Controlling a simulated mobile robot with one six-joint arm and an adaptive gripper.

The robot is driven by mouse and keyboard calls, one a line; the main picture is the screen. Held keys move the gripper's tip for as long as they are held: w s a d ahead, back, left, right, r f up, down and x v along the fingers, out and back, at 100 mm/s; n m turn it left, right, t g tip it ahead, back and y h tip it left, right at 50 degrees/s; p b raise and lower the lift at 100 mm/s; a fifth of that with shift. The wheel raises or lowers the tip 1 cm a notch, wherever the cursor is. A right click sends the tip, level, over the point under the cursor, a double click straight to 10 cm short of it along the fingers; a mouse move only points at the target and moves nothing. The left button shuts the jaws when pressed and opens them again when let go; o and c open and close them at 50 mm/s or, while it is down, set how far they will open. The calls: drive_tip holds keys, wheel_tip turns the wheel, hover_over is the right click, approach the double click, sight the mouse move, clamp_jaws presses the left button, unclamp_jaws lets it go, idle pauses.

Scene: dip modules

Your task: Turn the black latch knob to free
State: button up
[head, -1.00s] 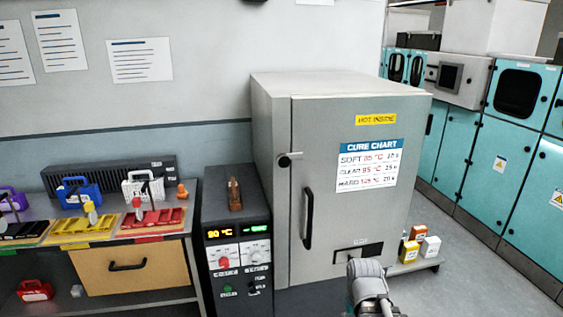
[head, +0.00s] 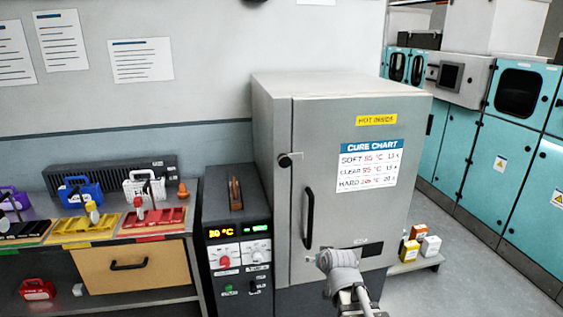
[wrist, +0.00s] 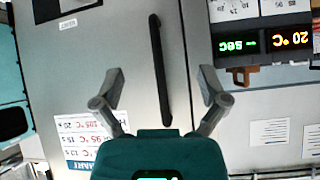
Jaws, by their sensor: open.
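I cannot make the knob out in the wrist view. My gripper (wrist: 160,85) is open and empty in the wrist view, which sees the door upside down. Its fingers straddle the long black door handle (wrist: 161,70) in the picture; I cannot tell how far off it they are. The handle also shows in the head view (head: 309,218). My arm is in front of the lower door.
A control box (head: 238,235) with a lit display and dials stands left of the oven. The bench (head: 190,215) further left holds coloured trays and baskets. Small boxes (head: 420,245) sit low at right. A cure chart (head: 368,165) is on the door.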

drive_tip(key=w+a+r+t, duration=0.1)
drive_tip(key=a+r+t, duration=0.2)
drive_tip(key=r, duration=0.3)
drive_tip(key=w+a+r+m+t+y, duration=0.1)
drive_tip(key=w+a+r+t, duration=0.1)
drive_tip(key=r+t, duration=0.3)
drive_tip(key=w+a+r+t+y, duration=0.1)
drive_tip(key=a+r+t, duration=0.3)
drive_tip(key=r, duration=0.5)
drive_tip(key=shift+w+a+p, duration=0.3)
drive_tip(key=shift+w+p, duration=0.05)
drive_tip(key=shift+p, duration=0.05)
drive_tip(key=shift+w, duration=0.1)
